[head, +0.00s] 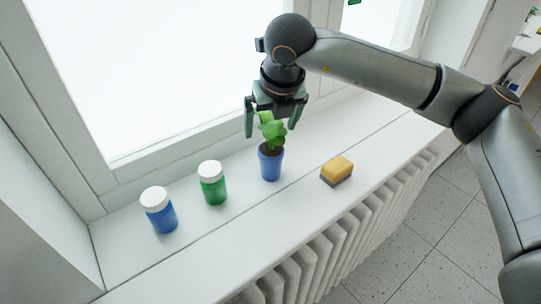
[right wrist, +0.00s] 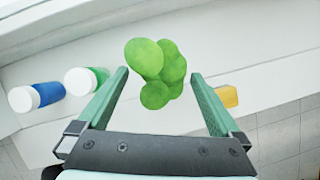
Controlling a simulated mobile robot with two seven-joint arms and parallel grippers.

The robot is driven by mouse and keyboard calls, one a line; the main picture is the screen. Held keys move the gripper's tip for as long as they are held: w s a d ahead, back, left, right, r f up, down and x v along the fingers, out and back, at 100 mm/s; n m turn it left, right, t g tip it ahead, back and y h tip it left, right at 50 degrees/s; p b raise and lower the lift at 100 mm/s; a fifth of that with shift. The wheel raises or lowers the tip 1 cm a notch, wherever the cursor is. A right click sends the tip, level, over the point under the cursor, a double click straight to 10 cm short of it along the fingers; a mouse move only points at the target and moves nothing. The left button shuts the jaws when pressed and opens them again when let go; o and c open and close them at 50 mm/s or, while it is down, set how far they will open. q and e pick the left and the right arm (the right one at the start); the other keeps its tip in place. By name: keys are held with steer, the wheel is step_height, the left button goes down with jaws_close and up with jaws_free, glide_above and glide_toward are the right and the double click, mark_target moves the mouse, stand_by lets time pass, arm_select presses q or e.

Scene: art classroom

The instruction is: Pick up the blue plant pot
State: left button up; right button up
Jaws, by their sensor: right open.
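The blue plant pot (head: 271,164) stands upright on the white windowsill and holds a green leafy plant (head: 271,130). My right gripper (head: 270,130) is directly above the pot, pointing down, with its fingers open on either side of the leaves. In the right wrist view the leaves (right wrist: 157,73) show between and beyond the two open fingertips (right wrist: 160,73). The pot itself is hidden below the leaves in that view. The gripper holds nothing. My left gripper is not in view.
A blue jar (head: 161,216) and a green jar (head: 214,188), both white-lidded, stand left of the pot. A yellow sponge (head: 337,168) lies to its right. The window frame (head: 190,143) rises behind; a radiator (head: 340,238) is below the sill (head: 235,228).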

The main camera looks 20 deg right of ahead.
mark_target(271, 153)
steer(key=shift+w+f, duration=0.3)
steer(key=shift+f, duration=0.35)
steer(key=shift+w+d+f+p, duration=0.1)
steer(key=shift+f+p, duration=0.25)
steer(key=p+x, duration=0.1)
steer(key=x, duration=0.3)
steer(key=shift+w+d+f, duration=0.1)
steer(key=shift+f, duration=0.1)
jaws_close()
steer(key=shift+r, duration=0.1)
